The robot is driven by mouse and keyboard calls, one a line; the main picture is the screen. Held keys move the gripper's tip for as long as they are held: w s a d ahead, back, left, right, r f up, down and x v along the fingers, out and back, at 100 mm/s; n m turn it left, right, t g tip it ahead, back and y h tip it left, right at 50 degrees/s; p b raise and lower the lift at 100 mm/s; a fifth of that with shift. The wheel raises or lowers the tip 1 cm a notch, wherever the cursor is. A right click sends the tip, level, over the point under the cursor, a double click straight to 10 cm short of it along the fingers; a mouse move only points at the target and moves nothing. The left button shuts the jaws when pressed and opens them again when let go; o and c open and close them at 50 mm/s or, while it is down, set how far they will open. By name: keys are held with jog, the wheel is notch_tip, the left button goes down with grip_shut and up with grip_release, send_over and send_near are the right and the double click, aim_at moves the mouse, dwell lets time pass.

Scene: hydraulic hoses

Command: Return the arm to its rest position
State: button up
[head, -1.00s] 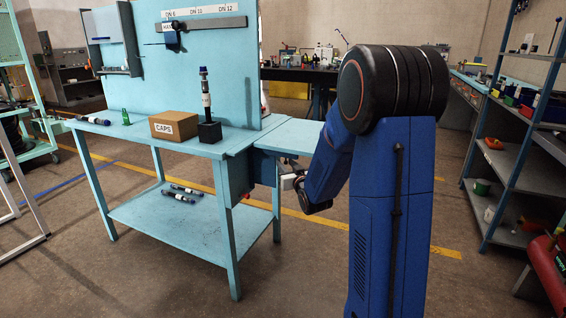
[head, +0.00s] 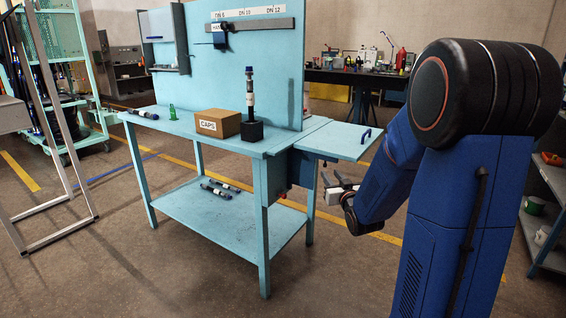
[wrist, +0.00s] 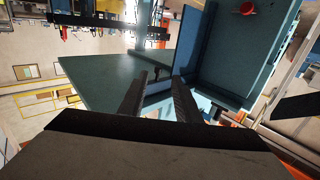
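My blue arm (head: 440,190) is folded, with its large black joint high at the right of the head view and the forearm sloping down to the left. My gripper (head: 334,182) hangs low beside the right end of the light-blue workbench (head: 210,200), below its side shelf (head: 338,140). In the wrist view the two dark fingers of my gripper (wrist: 160,84) stand apart with nothing between them. I cannot tell from these views whether any part touches the bench.
On the bench are a CAPS box (head: 218,123), a hose on a black stand (head: 250,100) and a green part (head: 172,113). Two hoses (head: 221,187) lie on the lower shelf. A metal frame (head: 60,130) stands at left. Floor before the bench is clear.

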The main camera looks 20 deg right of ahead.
jog(key=s+a+g+y, duration=0.1)
jog(key=s+a+g, duration=0.3)
jog(key=s, duration=0.9)
jog(key=s+a+n+g, duration=0.1)
jog(key=s+a+g, duration=0.3)
jog(key=s, duration=0.9)
jog(key=s+a+f+g+y, duration=0.1)
jog(key=s+a+g, duration=0.4)
jog(key=s+a, duration=0.4)
jog(key=s, duration=0.4)
jog(key=shift+s+n+y, duration=0.3)
